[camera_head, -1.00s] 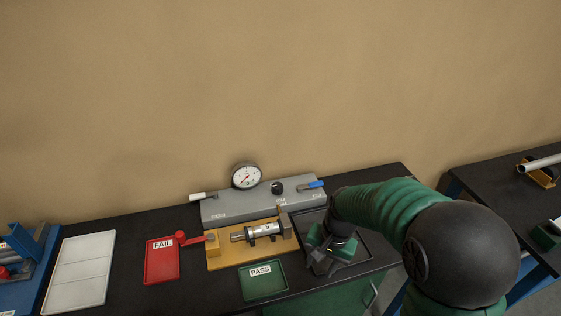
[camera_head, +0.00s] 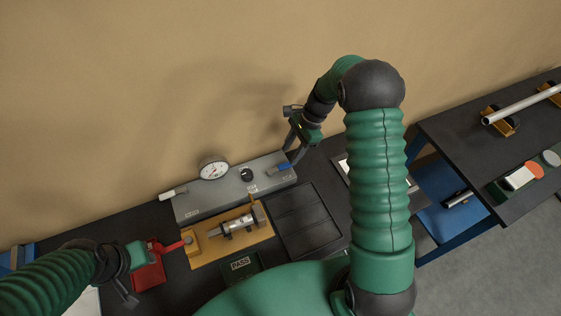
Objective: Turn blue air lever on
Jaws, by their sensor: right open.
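The blue air lever (camera_head: 284,167) sticks out at the right end of the grey panel box (camera_head: 215,199). My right gripper (camera_head: 293,156) is open, pointing down just above and beside the blue lever. Its fingers overlap the lever's right end in the picture, and I cannot tell whether they touch it. My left gripper (camera_head: 138,274) is at the lower left, over the red FAIL tray (camera_head: 149,277); its finger opening is unclear.
The box carries a round gauge (camera_head: 213,168), a black knob (camera_head: 246,174) and a white lever (camera_head: 172,194). In front stand a yellow fixture with a metal cylinder (camera_head: 237,224) and the green PASS tray (camera_head: 241,264). A wall rises close behind.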

